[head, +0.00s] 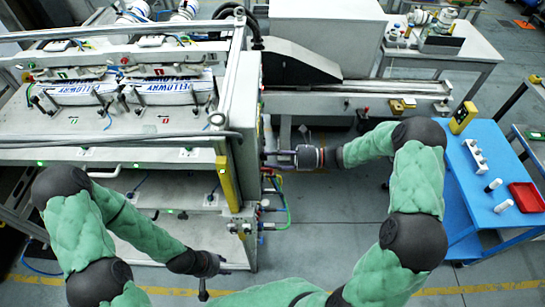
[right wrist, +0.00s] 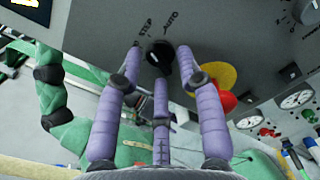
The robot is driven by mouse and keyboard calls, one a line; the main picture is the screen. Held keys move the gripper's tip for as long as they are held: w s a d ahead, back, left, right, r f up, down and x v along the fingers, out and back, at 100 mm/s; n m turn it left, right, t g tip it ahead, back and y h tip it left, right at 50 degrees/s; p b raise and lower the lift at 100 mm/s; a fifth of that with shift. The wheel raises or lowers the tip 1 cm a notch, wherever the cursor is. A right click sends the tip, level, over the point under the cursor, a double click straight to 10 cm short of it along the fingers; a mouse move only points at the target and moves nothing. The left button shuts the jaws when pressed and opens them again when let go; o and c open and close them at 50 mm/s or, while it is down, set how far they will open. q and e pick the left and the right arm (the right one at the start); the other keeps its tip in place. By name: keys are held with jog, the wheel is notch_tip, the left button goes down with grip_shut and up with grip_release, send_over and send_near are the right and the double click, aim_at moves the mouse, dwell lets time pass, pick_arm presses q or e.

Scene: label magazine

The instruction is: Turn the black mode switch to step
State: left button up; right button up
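The black mode switch (right wrist: 158,56) is on a grey panel in the right wrist view, with the printed words STEP and AUTO above it. Which word its pointer faces is not clear. My right gripper (right wrist: 160,66) has its purple fingers spread, two on either side of the switch and a third below it. No clear contact shows. In the head view my right gripper (head: 271,157) is at the machine's right side, and the switch is hidden there. My left gripper (head: 204,290) hangs low in front of the machine, too small to read.
A red button on a yellow disc (right wrist: 221,76) is close to the right finger. A black knob (right wrist: 303,10), gauges (right wrist: 297,99) and cables are further right. A blue table (head: 485,205) with a red tray (head: 527,197) stands at right. Open floor (head: 325,225) is between machine and table.

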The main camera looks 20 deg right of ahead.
jog(key=v, duration=1.2)
dwell(0.5)
